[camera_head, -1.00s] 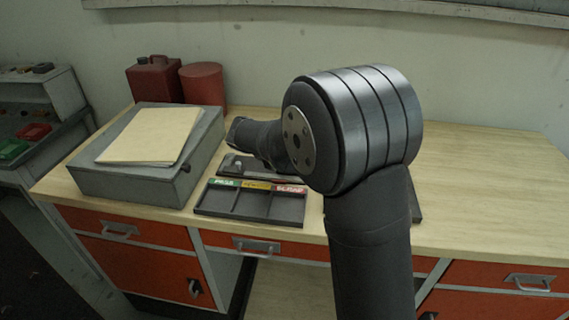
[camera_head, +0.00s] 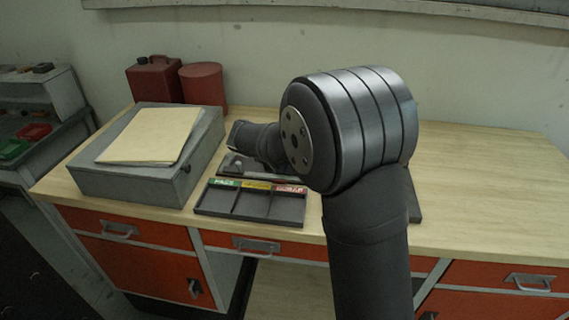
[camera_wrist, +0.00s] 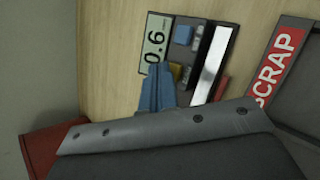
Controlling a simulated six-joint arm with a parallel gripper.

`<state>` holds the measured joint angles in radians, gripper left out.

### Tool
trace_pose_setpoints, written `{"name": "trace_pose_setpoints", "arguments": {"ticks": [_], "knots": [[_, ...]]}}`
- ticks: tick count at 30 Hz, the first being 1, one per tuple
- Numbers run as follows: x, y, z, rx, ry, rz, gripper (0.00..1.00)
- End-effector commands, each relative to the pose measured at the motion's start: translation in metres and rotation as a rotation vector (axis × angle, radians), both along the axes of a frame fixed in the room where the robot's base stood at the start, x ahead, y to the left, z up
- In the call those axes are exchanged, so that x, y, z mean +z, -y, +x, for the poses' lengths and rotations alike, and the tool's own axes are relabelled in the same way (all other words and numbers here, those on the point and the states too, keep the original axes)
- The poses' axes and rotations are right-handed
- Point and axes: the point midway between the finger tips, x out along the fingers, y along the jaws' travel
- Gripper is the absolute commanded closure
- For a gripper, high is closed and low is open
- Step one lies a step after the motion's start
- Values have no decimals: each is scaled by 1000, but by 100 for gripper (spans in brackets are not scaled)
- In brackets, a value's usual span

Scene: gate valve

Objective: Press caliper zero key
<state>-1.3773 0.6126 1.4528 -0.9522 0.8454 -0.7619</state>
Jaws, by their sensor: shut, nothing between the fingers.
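The caliper's display (camera_wrist: 155,45) shows in the wrist view, with digits that read about 0.6, partly covered. Beside it are a blue key (camera_wrist: 184,35), a yellow key (camera_wrist: 176,71), small grey keys and a bright metal bar (camera_wrist: 212,62). My gripper (camera_wrist: 157,72) is shut and empty, its blue fingertips over the lower end of the display, close to the yellow key. I cannot tell whether the tips touch anything. Which key is zero cannot be read. In the head view my wrist hides the caliper and fingertips.
A three-part sorting tray (camera_head: 234,204) with green, yellow and red labels lies at the bench front; its red SCRAP label (camera_wrist: 277,62) shows in the wrist view. A grey box (camera_head: 98,185) with a folder (camera_head: 150,136) stands left. Red containers (camera_head: 154,79) stand behind. The bench's right side is clear.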

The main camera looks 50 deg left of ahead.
Motion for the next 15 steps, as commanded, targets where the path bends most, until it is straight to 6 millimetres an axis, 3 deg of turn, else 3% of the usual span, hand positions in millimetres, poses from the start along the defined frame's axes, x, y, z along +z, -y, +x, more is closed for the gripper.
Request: {"name": "trace_pose_setpoints", "arguments": {"ticks": [15], "knots": [[-5, 0, 0, -1, 0, -1, 100]]}}
